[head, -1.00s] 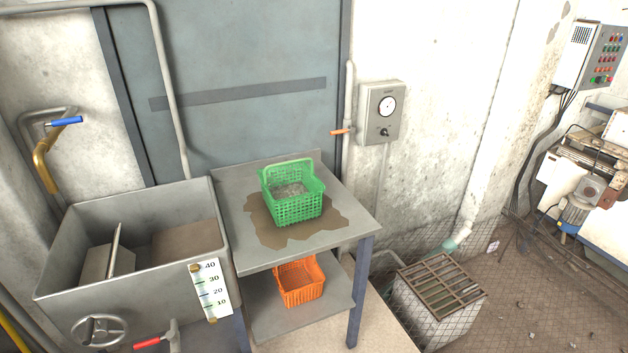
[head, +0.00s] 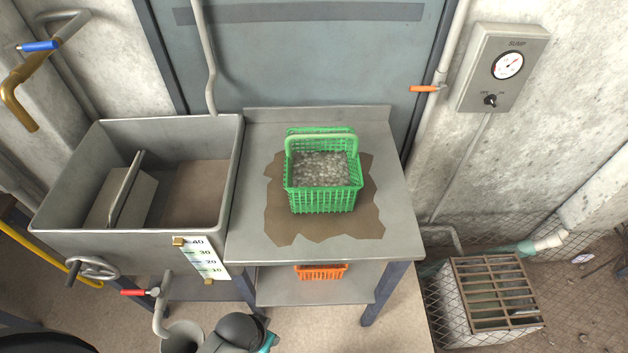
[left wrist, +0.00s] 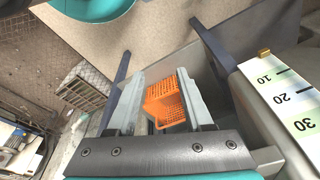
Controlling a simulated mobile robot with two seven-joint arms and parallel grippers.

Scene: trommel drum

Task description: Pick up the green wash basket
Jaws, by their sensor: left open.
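The green wash basket (head: 322,195) stands upright on the stained top of the steel table (head: 262,150) in the head view. Grey-brown pebbles lie in it, and its pale green handle arches above the rim. My left gripper (left wrist: 157,82) shows in the left wrist view, open and with nothing between its fingers. An orange basket (left wrist: 163,102) appears beyond and between those fingers, on the lower shelf. The green basket is not visible in the left wrist view. My right gripper is not in view.
A steel sink (head: 190,237) with a measuring scale (head: 205,262) adjoins the table on the left. The orange basket (head: 320,271) sits on the shelf below. A grated sump (head: 492,290) stands at right, under a gauge box (head: 503,68). The tabletop around the green basket is clear.

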